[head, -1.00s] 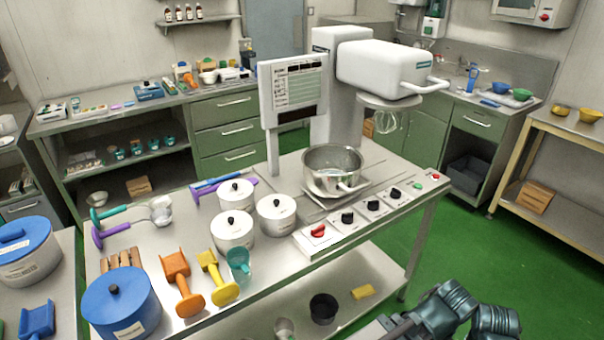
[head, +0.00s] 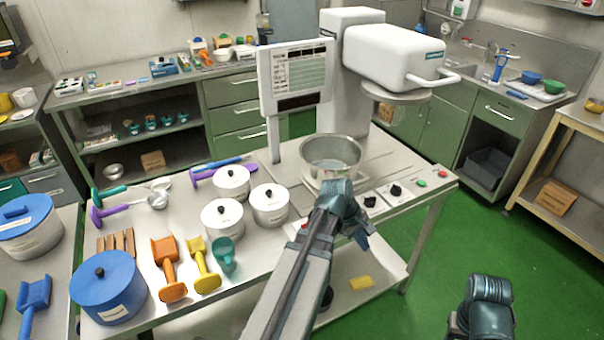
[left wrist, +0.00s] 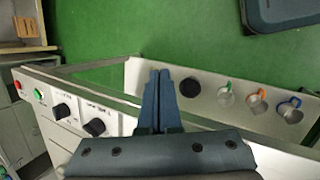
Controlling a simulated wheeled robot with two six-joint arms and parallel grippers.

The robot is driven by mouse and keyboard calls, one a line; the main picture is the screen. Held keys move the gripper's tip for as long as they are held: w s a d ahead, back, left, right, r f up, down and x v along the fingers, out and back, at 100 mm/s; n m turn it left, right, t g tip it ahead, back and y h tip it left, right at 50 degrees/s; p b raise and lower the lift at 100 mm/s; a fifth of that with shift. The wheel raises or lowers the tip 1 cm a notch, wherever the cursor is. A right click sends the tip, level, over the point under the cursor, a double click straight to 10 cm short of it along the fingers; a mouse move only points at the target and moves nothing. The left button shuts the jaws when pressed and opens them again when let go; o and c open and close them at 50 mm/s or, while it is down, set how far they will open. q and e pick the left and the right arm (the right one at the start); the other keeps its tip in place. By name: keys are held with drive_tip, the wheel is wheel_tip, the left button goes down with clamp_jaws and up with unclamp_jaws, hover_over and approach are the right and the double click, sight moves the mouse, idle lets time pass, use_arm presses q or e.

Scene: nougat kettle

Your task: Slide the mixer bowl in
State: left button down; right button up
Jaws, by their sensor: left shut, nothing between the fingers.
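The metal mixer bowl (head: 331,152) stands upright at the counter's back, on a plate with rails. It is in front of the mixer column and left of the white mixer head (head: 394,55). The whisk below the head is outside the bowl. My left gripper (head: 362,241) is in front of the bowl, over the control panel's edge, pointing down and apart from the bowl. In the left wrist view its fingers (left wrist: 160,92) are together and empty. My left arm hides the bowl's front handle. My right arm shows at lower right, but its gripper does not.
Black knobs (head: 396,190) and buttons line the counter front. White lidded pots (head: 269,205), orange and yellow scoops (head: 166,265) and a blue-lidded pot (head: 108,285) stand left of my arm. The lower shelf holds cups (left wrist: 290,110). Green floor is clear at right.

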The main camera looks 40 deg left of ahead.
use_arm(q)
drive_tip(key=a+r+n+t+p, duration=0.1)
drive_tip(key=a+r+n+t, duration=0.1)
drive_tip(key=a+n, duration=0.45)
drive_tip(key=a+r+n+t, duration=0.2)
drive_tip(key=a+r+n, duration=0.15)
drive_tip(key=a, duration=0.65)
drive_tip(key=n+t+y+p, duration=0.1)
drive_tip(key=n+t+y, duration=0.15)
drive_tip(key=n, duration=0.65)
approach(309, 177)
drive_tip(key=shift+t, duration=0.25)
drive_tip(key=s, duration=0.5)
drive_tip(key=s+a, duration=0.1)
drive_tip(key=s, duration=0.1)
drive_tip(key=shift+s+a+r, duration=0.15)
drive_tip(key=shift+s+r, duration=0.05)
drive_tip(key=shift+r, duration=0.2)
drive_tip(key=b+x, duration=0.6)
drive_tip(key=x, duration=0.5)
drive_tip(key=shift+s, duration=0.15)
drive_tip(key=shift+w+d+r+p, duration=0.15)
drive_tip(key=shift+w+r, duration=0.1)
drive_tip(key=shift+w, duration=0.3)
drive_tip(key=shift+w+d+r+p, duration=0.1)
drive_tip(key=shift+w+r+p, duration=0.15)
drive_tip(key=shift+w, duration=0.35)
drive_tip(key=shift+w+d+r+p, duration=0.1)
drive_tip(key=shift+w+r, duration=0.15)
drive_tip(key=shift+w, duration=0.3)
